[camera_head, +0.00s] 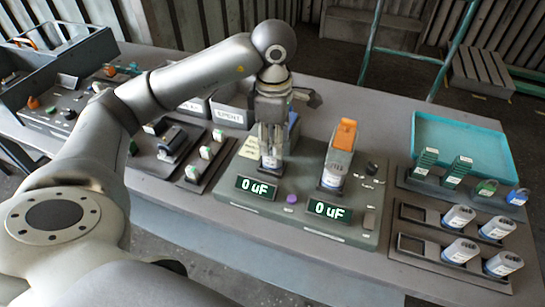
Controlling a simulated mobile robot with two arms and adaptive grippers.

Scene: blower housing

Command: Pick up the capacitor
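My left gripper (272,150) points straight down over the left station of a grey-green tester (290,205). A silver capacitor (271,162) stands upright there, just below and between the fingers. The fingers overlap its upper part, and I cannot tell whether they grip it. The left display (257,188) reads 0 uF. Another capacitor (332,180) stands at the tester's right station under a grey fixture with an orange top (345,134). The right display (329,210) also reads 0 uF. Several more capacitors (460,217) lie in holders at the right. My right gripper is out of view.
An empty teal tray (425,127) lies at the back right. Grey bins (232,118), small switches (205,152) and a dark control panel (50,115) are to the left. A ladder (440,62) stands behind the table.

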